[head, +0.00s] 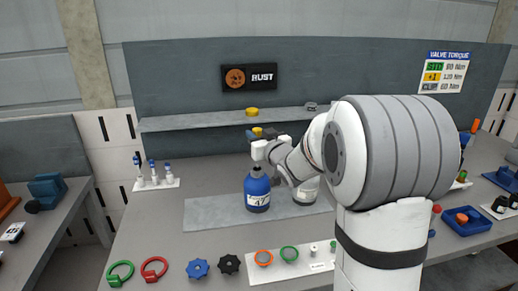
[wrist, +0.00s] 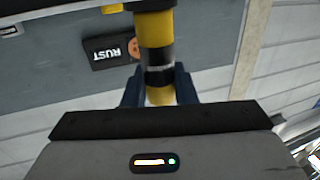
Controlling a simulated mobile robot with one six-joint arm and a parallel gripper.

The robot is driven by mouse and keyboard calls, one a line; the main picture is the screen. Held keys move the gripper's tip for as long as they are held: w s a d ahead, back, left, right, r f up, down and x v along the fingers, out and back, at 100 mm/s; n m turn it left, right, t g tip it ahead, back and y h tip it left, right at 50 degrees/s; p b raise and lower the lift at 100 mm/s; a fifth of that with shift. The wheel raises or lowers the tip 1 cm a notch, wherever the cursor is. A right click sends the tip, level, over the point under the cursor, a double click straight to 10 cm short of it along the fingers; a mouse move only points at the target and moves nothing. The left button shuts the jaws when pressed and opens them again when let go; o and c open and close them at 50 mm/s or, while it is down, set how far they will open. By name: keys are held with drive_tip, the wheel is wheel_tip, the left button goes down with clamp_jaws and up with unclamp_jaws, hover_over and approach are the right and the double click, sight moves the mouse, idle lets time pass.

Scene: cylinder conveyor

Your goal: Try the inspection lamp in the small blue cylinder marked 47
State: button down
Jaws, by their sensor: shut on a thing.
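The small blue cylinder (head: 258,194) stands upright on a grey mat, its white label partly legible, ending in 7. A yellow and black rod-like thing, seemingly the inspection lamp (wrist: 156,38), is between the dark jaws of my gripper (wrist: 158,92) in the wrist view. In the head view, yellow and dark parts (head: 257,132) show above the blue cylinder, beside my gripper (head: 266,134). My gripper is shut on the lamp. The lamp's far end and the cylinder's opening cannot be made out, so I cannot tell whether the lamp is inside.
A pale cylinder (head: 305,190) stands right of the blue one, partly behind my arm. Hand wheels (head: 197,268) and rings (head: 154,269) lie along the front edge. A rack of small bottles (head: 155,178) stands left. A shelf (head: 200,120) runs behind. The mat's left part (head: 212,211) is clear.

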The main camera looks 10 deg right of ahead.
drive_tip(key=shift+r+p, duration=2.65)
drive_tip(key=shift+r, duration=1.8)
drive_tip(key=shift+f, duration=0.1)
